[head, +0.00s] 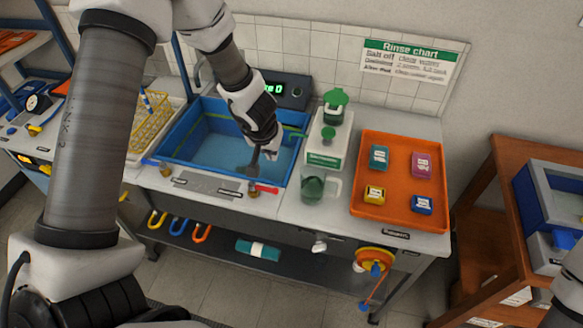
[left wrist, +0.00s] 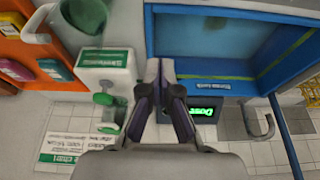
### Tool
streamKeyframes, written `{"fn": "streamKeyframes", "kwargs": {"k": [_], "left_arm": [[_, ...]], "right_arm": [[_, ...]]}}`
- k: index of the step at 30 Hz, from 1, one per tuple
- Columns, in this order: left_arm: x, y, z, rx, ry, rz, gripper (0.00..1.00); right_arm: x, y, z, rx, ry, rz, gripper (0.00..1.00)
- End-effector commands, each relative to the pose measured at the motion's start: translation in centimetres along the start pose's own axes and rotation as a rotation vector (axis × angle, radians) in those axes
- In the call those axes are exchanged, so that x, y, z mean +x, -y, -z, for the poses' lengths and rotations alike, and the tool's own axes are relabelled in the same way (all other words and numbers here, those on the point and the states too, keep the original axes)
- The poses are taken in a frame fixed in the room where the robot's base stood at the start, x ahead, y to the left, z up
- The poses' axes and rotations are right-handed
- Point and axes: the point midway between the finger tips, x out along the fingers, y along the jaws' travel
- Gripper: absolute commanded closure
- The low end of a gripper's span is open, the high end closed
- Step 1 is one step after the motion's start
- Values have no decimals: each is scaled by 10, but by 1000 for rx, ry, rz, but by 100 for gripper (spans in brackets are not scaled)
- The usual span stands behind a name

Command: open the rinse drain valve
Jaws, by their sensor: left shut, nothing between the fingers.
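My left gripper (head: 252,170) reaches down over the front right part of the blue rinse basin (head: 190,135), fingers shut and empty. Just below its fingertips, at the basin's front edge, is a brass valve (head: 253,190) with a red lever (head: 267,189) pointing right. I cannot tell whether the fingers touch it. A second brass valve (head: 165,171) with a blue lever (head: 151,162) pointing left is at the front left. No label tells me which is the drain valve. In the left wrist view the shut fingers (left wrist: 160,65) show beside the basin (left wrist: 200,35); no valve is visible there.
A white and green dispenser (head: 326,140) and a clear jug (head: 312,186) stand right of the basin. An orange tray (head: 395,215) holds several coloured packets. A green display (head: 280,90) stands behind the basin. A yellow wire rack (head: 150,125) is at the left.

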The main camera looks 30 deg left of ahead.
Motion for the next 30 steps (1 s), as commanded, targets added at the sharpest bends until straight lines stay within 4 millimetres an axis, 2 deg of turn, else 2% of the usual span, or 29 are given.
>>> {"fn": "streamKeyframes", "kwargs": {"k": [7, 10, 14, 25, 27, 30], "left_arm": [[2, 0, -1, 0, 1, 1, 100], [9, 0, -2, 0, 1, 2, 100], [30, 0, -3, 0, 3, 2, 100], [111, 0, -4, 2, 3, 2, 100], [109, 0, -18, 0, 0, 1, 100], [104, 0, -31, 1, 0, 0, 100]], "right_arm": [[2, 0, 0, -1, 1, 0, 60], [6, 0, 0, -1, 1, 0, 60], [17, 0, 0, 0, 1, 0, 60], [53, 0, 0, -1, 1, 0, 60], [73, 0, 0, -1, 0, 0, 60], [85, -1, 0, 0, 1, 0, 60]]}}
